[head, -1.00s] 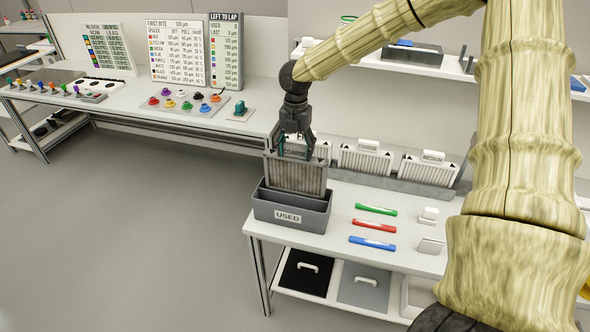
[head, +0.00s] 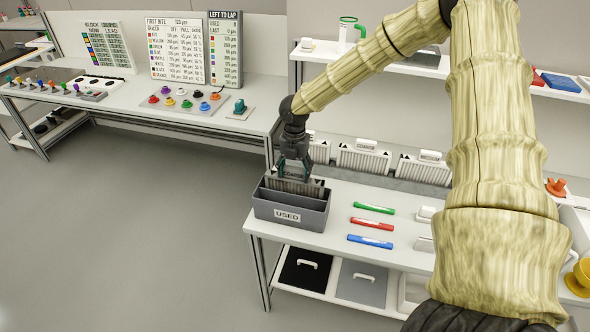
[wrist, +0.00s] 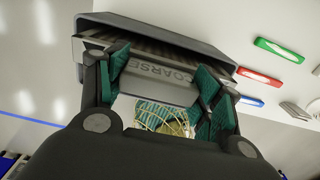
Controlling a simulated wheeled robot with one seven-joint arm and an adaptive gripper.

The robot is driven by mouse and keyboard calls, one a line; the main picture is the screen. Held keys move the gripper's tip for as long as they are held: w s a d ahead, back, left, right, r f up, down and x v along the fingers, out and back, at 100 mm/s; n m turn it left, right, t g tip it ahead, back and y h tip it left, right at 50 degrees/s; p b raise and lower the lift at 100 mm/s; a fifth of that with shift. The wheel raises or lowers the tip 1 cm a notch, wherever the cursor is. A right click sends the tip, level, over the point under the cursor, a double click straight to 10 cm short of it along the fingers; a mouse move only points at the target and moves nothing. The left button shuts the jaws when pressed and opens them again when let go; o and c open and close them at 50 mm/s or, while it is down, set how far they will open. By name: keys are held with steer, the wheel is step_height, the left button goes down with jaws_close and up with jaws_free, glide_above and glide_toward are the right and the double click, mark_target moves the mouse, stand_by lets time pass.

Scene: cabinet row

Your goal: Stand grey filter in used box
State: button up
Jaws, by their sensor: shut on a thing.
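The grey filter (head: 296,186) is a pleated panel with a tab marked COARSE. It stands roughly upright, with its lower part inside the used box (head: 289,217), a dark grey bin labelled USED at the table's front left corner. Its base is hidden by the box wall, so I cannot tell whether it touches the bottom. My gripper (head: 293,172) is above the box, shut on the filter's tab. In the wrist view the green finger pads sit on both sides of the COARSE tab (wrist: 160,80), with the box rim (wrist: 160,28) just beyond.
White-framed filters (head: 362,157) stand in a rack at the table's back. Green, red (head: 372,223) and blue (head: 370,242) markers lie right of the box. A shelf (head: 430,70) hangs above the rack. Black and grey panels (head: 362,282) lie on the lower shelf.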

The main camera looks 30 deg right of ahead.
stand_by(0.3)
steer(key=o, duration=1.4)
steer(key=shift+f, duration=0.1)
steer(key=shift+o, duration=0.2)
